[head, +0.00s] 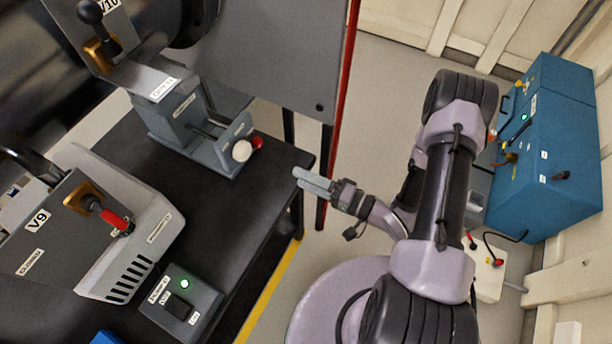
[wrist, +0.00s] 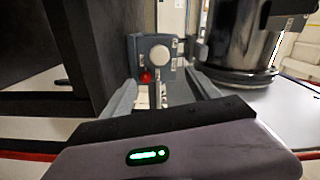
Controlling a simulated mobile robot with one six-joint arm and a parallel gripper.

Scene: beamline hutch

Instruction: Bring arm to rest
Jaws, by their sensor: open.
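My gripper (head: 313,180) is at the end of my arm in the head view, just beyond the right edge of the black table (head: 225,215). Its fingers point left toward the grey device with the white knob (head: 242,151) and are empty. In the wrist view my gripper (wrist: 163,92) shows its two fingers apart, with nothing between them. The device with the white knob (wrist: 160,54) and a red knob (wrist: 146,76) lies ahead of the fingers, apart from them.
The V9 unit (head: 110,235) with a red-handled lever and a small box with a green light (head: 181,301) stand on the table. A dark panel with a red edge (head: 345,80) rises behind. A blue cabinet (head: 548,150) stands at the right. Floor shows between.

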